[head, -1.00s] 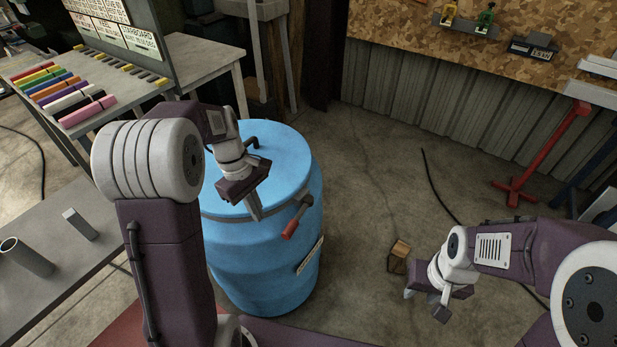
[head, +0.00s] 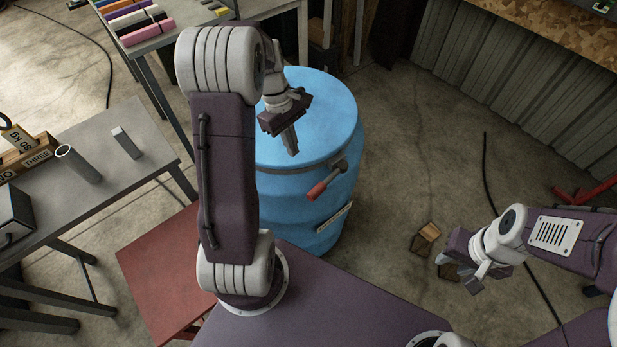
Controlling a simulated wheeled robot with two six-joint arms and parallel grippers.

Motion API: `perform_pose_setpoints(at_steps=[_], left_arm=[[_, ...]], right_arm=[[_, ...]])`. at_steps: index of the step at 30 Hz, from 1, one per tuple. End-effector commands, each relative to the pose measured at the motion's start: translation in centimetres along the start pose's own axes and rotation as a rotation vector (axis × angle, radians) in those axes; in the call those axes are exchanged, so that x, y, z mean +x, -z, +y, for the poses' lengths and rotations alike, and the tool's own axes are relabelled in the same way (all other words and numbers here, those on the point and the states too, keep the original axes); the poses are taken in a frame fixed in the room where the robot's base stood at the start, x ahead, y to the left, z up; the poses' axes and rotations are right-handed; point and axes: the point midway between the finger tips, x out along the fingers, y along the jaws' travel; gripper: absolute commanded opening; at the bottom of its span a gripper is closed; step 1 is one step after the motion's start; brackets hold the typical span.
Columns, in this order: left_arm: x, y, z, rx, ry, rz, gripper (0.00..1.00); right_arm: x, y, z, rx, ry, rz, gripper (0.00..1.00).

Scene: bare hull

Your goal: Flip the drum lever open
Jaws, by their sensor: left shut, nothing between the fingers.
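A blue drum (head: 330,130) stands on the floor with a grey band around its rim. Its drum lever (head: 320,188) has a red grip and a dark metal arm, and slants down and left from the band on the front right side. My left gripper (head: 292,152) is shut and empty, its fingers pointing down over the front part of the lid, above and left of the lever and apart from it. My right gripper (head: 457,273) is open and out over the floor, well right of the drum.
Wooden blocks (head: 426,238) lie on the floor near my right gripper; one is partly hidden. A grey table (head: 95,195) at left holds a tube and a small block. A red surface (head: 160,270) lies in front of it. Floor right of the drum is mostly clear.

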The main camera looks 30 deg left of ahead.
Motion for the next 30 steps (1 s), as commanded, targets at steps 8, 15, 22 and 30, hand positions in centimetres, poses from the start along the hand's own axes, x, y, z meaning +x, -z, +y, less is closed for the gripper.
perform_pose_setpoints(at_steps=[8,15,22,30], left_arm=[[6.1,-0.1,-0.1,0.001,0.005,-0.003,0.0],[9.7,-1.6,0.0,0.004,0.002,-0.001,0.0],[10.8,-3.3,0.0,0.001,0.0,0.0,0.0],[10.9,-3.4,0.0,0.0,0.0,0.0,0.0]], right_arm=[[0.5,-0.1,0.0,0.0,0.0,0.0,0.36],[0.4,0.0,0.0,0.0,0.0,0.0,0.36],[0.3,0.0,0.0,0.0,0.0,0.0,0.36],[0.4,0.0,0.0,0.0,0.0,0.0,0.36]])
